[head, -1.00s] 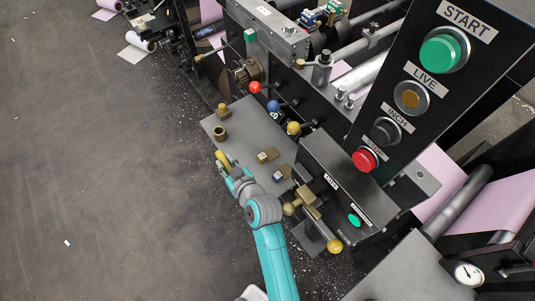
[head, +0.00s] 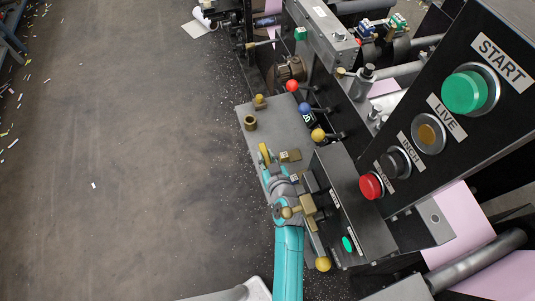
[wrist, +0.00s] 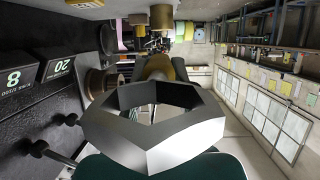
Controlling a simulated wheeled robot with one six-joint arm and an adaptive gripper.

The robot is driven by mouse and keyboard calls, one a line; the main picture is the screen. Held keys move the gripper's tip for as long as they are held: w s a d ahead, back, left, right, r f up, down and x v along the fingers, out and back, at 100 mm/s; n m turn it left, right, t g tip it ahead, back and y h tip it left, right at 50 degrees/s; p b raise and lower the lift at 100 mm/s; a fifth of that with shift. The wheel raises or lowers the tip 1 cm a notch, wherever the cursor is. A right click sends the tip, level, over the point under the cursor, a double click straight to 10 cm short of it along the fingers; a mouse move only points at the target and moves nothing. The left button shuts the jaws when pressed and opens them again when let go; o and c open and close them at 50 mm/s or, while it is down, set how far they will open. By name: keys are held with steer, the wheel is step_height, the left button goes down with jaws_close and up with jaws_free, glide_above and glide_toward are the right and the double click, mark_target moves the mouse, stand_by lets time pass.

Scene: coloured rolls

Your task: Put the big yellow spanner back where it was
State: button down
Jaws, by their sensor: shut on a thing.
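My gripper (head: 270,171) is shut on the big yellow spanner (head: 265,153), of which only a short yellow part shows beyond the jaws in the head view. It is at the left edge of the grey plate (head: 262,122), left of a brass labelled block (head: 290,156). I cannot tell whether the spanner touches the plate. My arm and jaws hide the rest of the spanner.
A brass bush (head: 250,123) and a brass knob (head: 259,101) stand on the plate. Red (head: 292,86), blue (head: 305,108) and yellow (head: 318,134) ball levers rise at its right. A brass handle (head: 307,205) and black console (head: 348,205) are close beside my arm. Open floor lies left.

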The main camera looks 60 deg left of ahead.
steer(key=shift+f, duration=2.45)
steer(key=shift+f, duration=1.35)
steer(key=shift+s+r+n+t, duration=0.1)
steer(key=shift+r+n+t, duration=0.2)
steer(key=shift+n+t, duration=0.4)
steer(key=shift+f, duration=0.55)
steer(key=c, duration=0.9)
jaws_free()
steer(key=shift+g, duration=0.3)
steer(key=o, duration=0.5)
steer(key=shift+f, duration=0.1)
